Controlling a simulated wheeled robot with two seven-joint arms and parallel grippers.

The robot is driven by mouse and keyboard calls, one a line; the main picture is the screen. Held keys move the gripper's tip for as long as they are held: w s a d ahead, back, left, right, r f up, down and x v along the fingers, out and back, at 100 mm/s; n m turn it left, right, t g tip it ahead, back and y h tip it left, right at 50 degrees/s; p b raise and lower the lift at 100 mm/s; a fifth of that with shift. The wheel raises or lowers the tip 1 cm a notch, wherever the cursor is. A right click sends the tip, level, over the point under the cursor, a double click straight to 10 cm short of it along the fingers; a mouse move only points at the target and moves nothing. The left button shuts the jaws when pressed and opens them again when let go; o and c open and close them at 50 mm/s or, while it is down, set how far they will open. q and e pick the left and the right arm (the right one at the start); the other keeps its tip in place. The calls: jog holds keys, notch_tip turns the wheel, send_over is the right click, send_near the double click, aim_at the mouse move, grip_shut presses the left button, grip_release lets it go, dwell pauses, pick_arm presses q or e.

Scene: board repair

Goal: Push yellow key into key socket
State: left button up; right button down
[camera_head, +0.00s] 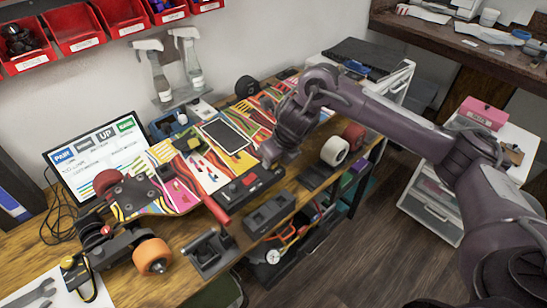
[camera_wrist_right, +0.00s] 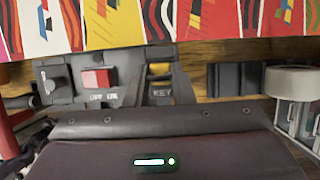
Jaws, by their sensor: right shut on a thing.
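The yellow key (camera_wrist_right: 160,70) shows as a small yellow patch at the centre of the right wrist view, above the white KEY label. My right gripper (camera_head: 268,161) is over the back right part of the black control box (camera_head: 240,196), and it is shut on the key. The box also shows in the right wrist view (camera_wrist_right: 124,82), with a red switch (camera_wrist_right: 98,78) marked OFF and ON left of the key. The key socket is at the KEY label, mostly hidden by the key and gripper. I cannot tell how deep the key sits. My left gripper is not in view.
A skateboard deck (camera_head: 150,196) with an orange wheel (camera_head: 153,256) lies at the left. A black tablet (camera_head: 226,136) lies behind the box. A dark block (camera_head: 269,214) stands in front, and a white roll (camera_head: 334,151) to the right.

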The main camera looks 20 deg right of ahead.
jog(key=c, duration=1.2)
grip_release()
jog(key=shift+o, duration=0.6)
jog(key=shift+o, duration=1)
jog(key=shift+r, duration=0.25)
jog(key=shift+r+p, duration=1.2)
jog(key=shift+r, duration=0.05)
jog(key=shift+r, duration=0.1)
